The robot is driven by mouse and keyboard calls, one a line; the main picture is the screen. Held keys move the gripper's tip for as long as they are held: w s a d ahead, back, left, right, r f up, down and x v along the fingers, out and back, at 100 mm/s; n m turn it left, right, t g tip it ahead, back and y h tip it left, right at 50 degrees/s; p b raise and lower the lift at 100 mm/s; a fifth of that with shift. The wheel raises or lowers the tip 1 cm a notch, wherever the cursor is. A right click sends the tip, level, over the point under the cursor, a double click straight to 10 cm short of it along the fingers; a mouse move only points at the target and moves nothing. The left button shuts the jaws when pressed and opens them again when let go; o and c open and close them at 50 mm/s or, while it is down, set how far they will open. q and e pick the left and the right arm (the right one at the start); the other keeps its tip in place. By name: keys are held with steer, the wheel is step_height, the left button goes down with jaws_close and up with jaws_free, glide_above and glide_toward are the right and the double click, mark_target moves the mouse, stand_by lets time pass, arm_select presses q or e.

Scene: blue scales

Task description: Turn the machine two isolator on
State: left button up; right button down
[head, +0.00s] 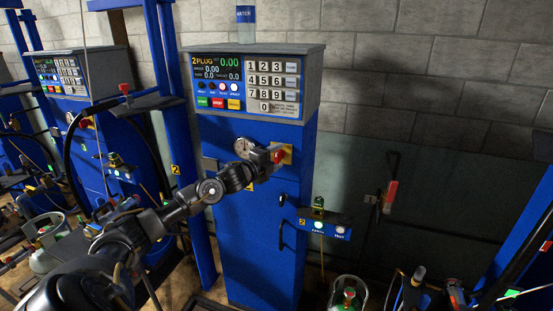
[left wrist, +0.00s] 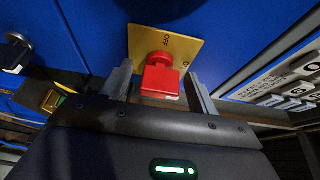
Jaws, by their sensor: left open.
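The machine two isolator is a red knob (head: 279,157) on a yellow plate (head: 288,150), on the front of the blue machine marked 2 (head: 255,210). My left gripper (head: 272,154) is at the knob. In the left wrist view my left gripper (left wrist: 161,86) is open, with one finger on each side of the knob and visible gaps between. My right gripper is not in view.
A round gauge (head: 243,147) sits close beside my left wrist. Above is a lit control panel (head: 246,82) with a keypad. A small box with lit buttons (head: 325,227) juts out at lower right. A similar blue machine (head: 80,90) stands at left.

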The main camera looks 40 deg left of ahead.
arm_select(q)
steer(key=shift+s, duration=0.1)
steer(key=shift+s+f, duration=0.1)
steer(key=shift+s, duration=0.15)
steer(key=s+b, duration=0.4)
steer(key=s, duration=0.6)
steer(key=shift+a, duration=0.3)
